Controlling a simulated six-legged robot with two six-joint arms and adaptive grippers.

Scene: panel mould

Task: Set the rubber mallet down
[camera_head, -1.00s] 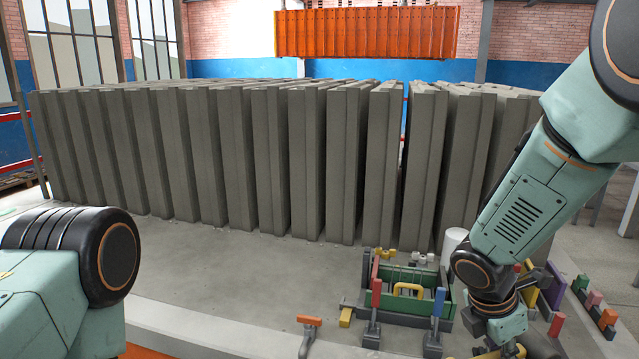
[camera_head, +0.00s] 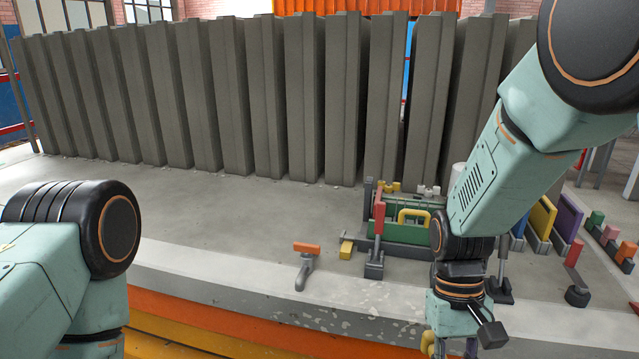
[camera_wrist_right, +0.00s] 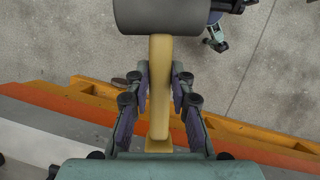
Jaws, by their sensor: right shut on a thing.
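In the right wrist view, the rubber mallet has a dark grey head (camera_wrist_right: 170,17) at the top edge and a pale yellow handle (camera_wrist_right: 159,85) running down the middle. My right gripper (camera_wrist_right: 159,85) is shut around the handle, one finger on each side. The held mallet hangs over the orange edge of the mould, with grey floor beneath its head.
A green tool tray (camera_head: 410,232) with a yellow handle stands on the grey slab (camera_head: 230,220). Tall grey panels (camera_head: 300,100) line the back. The left slab is clear.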

